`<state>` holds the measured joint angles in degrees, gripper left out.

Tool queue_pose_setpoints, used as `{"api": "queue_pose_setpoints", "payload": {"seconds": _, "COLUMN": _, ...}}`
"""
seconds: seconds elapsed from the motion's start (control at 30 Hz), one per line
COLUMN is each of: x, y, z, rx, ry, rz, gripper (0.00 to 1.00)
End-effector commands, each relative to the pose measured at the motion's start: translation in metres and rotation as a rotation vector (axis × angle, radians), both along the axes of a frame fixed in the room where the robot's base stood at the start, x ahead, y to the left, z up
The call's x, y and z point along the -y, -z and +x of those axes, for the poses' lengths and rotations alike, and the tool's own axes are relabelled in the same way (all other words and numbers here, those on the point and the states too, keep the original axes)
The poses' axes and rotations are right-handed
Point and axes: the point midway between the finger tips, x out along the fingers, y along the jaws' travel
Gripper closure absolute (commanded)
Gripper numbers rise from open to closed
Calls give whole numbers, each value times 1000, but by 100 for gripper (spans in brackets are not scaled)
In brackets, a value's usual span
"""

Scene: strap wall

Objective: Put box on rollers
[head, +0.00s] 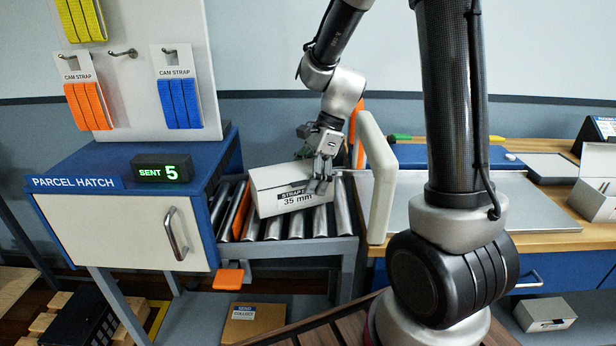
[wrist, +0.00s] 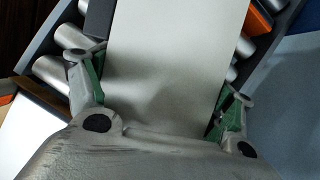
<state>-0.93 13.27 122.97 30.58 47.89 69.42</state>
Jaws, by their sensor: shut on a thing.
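A white box (head: 285,181) with a grey label reading "STRAPS 35 mm" is on or just above the rollers (head: 341,215) in the head view. It sits at an angle, and I cannot tell whether it bears fully on them. My gripper (head: 322,172) is shut on the box near its right end. In the wrist view the white box (wrist: 175,60) lies between the two green-padded fingers (wrist: 160,98), with metal rollers (wrist: 62,75) on both sides. The box's underside is hidden.
The blue parcel hatch (head: 110,225) stands left of the rollers, with a counter (head: 161,168) reading "SENT 5" on top. An orange bar (head: 237,212) crosses the left rollers. A pale upright panel (head: 378,185) stands just right of them. Straps hang on a board (head: 137,60).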

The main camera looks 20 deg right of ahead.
Motion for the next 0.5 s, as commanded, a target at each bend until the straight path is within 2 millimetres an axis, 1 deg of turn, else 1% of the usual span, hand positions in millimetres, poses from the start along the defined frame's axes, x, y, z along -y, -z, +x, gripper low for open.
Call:
{"api": "queue_pose_setpoints", "payload": {"seconds": 0.07, "x": 0, "y": 2, "z": 0, "rx": 0, "ry": 1, "rz": 0, "gripper": 64}}
{"api": "queue_pose_setpoints", "payload": {"seconds": 0.1, "x": 0, "y": 2, "z": 0, "rx": 0, "ry": 1, "rz": 0, "gripper": 15}}
{"api": "queue_pose_setpoints", "payload": {"seconds": 0.17, "x": 0, "y": 2, "z": 0, "rx": 0, "ry": 0, "rz": 0, "gripper": 4}}
{"api": "queue_pose_setpoints", "payload": {"seconds": 0.2, "x": 0, "y": 2, "z": 0, "rx": 0, "ry": 0, "rz": 0, "gripper": 0}}
{"api": "queue_pose_setpoints", "payload": {"seconds": 0.5, "x": 0, "y": 2, "z": 0, "rx": 0, "ry": 0, "rz": 0, "gripper": 0}}
